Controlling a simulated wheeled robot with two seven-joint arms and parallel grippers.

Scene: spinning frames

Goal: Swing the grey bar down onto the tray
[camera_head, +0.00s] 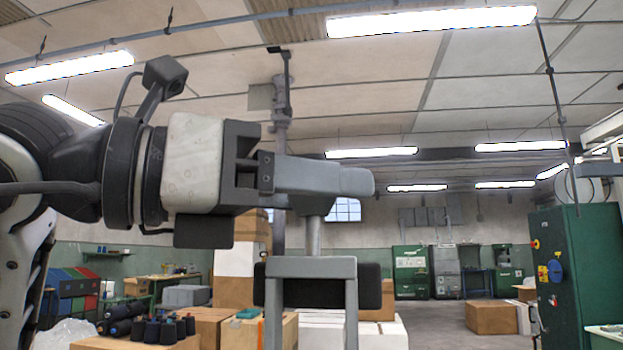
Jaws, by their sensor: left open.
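My left gripper (345,181) comes in from the left at mid height, its grey fingers pointing right. It is open; the fingers overlap in this side view, so the gap hardly shows. Below them stands a grey bar frame (311,267), a level crosspiece with two upright legs running down out of the picture. A short grey post (313,236) rises from the crosspiece to just under the fingers; I cannot tell whether they touch. A black pad (369,287) shows behind the frame. No tray can be made out. My right gripper is not in view.
Cartons (235,290) stand behind the frame, with dark spools (165,330) at lower left. A green cabinet (580,270) stands at right, another carton (491,317) on the floor. A grey vertical pole (282,110) rises behind my gripper. Space right of the fingers looks clear.

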